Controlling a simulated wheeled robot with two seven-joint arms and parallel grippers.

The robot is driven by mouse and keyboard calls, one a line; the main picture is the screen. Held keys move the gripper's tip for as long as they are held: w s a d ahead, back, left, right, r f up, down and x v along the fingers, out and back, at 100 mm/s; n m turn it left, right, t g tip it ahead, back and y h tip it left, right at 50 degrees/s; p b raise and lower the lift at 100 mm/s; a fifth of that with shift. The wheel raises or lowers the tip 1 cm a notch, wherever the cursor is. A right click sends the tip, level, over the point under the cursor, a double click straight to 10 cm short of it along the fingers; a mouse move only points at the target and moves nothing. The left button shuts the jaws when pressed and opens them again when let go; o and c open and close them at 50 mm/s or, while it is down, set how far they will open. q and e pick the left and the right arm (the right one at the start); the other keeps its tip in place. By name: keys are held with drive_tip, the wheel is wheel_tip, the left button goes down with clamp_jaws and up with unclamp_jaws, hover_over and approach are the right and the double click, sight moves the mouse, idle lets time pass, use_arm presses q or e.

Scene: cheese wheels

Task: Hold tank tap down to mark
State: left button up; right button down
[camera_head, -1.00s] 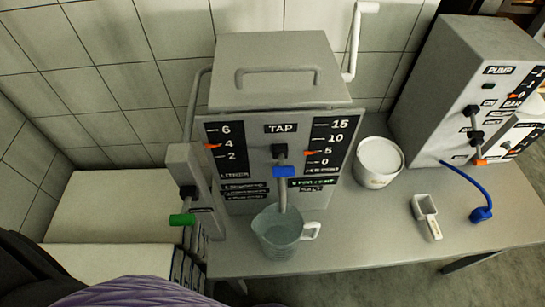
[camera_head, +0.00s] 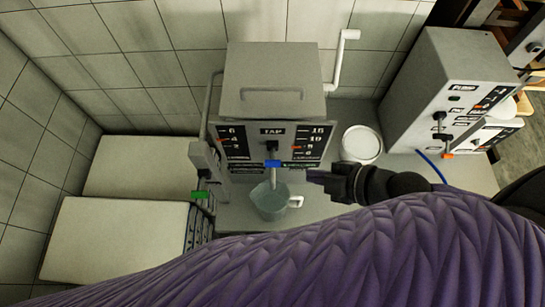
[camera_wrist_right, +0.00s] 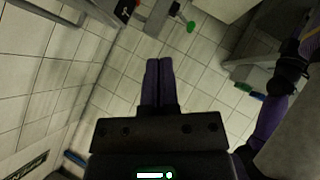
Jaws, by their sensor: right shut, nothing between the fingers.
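The grey tank (camera_head: 272,85) stands against the tiled wall, with a black panel labelled TAP and two number scales with orange markers. Its tap has a blue handle (camera_head: 272,163) on the front. A clear jug (camera_head: 270,201) stands on the table under the spout; its contents are hard to tell. My right gripper (camera_head: 312,177) is shut and empty, right of the tap and jug, apart from both. Its closed fingers (camera_wrist_right: 159,82) also show in the right wrist view. My left gripper is not identifiable in either view.
A white bucket (camera_head: 361,146) stands right of the tank. The PUMP box (camera_head: 447,90) is farther right, with a blue hose. A green-handled lever (camera_head: 200,194) stands left of the tank. Pale boxes (camera_head: 110,240) are at left. My purple arm covers the table's front.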

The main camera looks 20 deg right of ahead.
drive_tip(key=b, duration=0.2)
hover_over(269, 166)
drive_tip(key=s+d, duration=0.1)
drive_tip(key=s, duration=0.2)
wheel_tip(269, 166, down, 6)
drive_tip(key=f, duration=0.1)
drive_tip(key=shift+w+d+f+b, duration=0.25)
drive_tip(key=shift+w+f+b, duration=0.1)
drive_tip(key=shift+f, duration=0.25)
drive_tip(key=shift+w+d+f+b, duration=0.2)
drive_tip(key=shift+w+f, duration=0.1)
drive_tip(key=shift+f, duration=0.3)
drive_tip(key=shift+s+f+t+b, duration=0.15)
drive_tip(key=shift+f+t+b, duration=0.2)
drive_tip(key=shift+b, duration=0.25)
